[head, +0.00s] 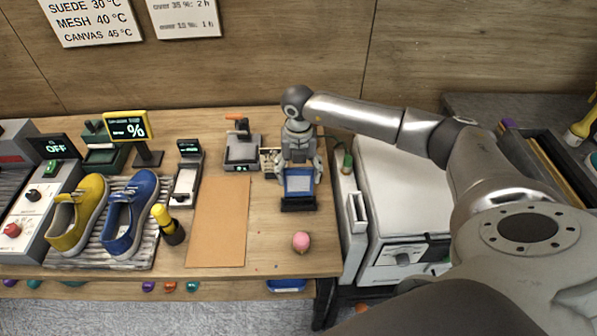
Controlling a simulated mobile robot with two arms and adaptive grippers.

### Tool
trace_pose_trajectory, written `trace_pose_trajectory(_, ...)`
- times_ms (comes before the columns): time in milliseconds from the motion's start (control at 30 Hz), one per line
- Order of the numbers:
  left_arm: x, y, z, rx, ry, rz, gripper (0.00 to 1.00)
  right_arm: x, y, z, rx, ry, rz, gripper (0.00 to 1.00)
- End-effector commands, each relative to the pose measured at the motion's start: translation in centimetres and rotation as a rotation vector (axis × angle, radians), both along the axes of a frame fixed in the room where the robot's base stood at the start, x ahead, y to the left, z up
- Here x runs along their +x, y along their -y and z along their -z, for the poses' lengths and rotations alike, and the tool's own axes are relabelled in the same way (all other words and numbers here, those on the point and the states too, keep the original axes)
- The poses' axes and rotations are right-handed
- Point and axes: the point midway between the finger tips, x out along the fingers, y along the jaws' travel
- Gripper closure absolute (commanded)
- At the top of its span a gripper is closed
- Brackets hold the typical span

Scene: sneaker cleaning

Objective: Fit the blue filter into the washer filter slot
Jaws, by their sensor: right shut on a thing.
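The blue filter (299,184) has a blue frame with a pale grey panel. It stands in or just above a dark holder (298,205) near the right end of the wooden table. My right gripper (300,168) is over its upper edge, with one finger at each side, shut on it. Whether the filter's lower edge touches the holder is hard to tell. The white washer (405,180) stands right of the table, partly covered by my right arm. A narrow upright white part (356,213) shows at its left front; I cannot clearly make out the filter slot. My left gripper is out of view.
A pink ball-like item (301,241) lies in front of the holder. A brown mat (219,222) lies to the left. Yellow and blue sneakers stand on a ribbed rack (140,262) further left. A small grey device (241,152) stands behind the mat.

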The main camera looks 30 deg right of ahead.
Motion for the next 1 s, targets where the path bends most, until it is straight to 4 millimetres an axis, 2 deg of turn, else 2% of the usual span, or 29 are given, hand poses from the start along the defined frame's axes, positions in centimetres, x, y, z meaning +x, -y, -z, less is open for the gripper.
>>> trace_pose_trajectory(100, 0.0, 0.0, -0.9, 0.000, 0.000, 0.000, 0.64, 0.0, 0.0, -1.3, 0.000, 0.001, 0.001, 0.50)
trace_pose_trajectory(600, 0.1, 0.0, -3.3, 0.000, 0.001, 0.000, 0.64, 0.0, 0.0, -5.3, 0.000, 0.001, 0.000, 0.50)
trace_pose_trajectory(1000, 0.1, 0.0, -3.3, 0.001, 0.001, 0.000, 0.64, 0.0, 0.0, -5.4, 0.001, 0.001, -0.002, 0.50)
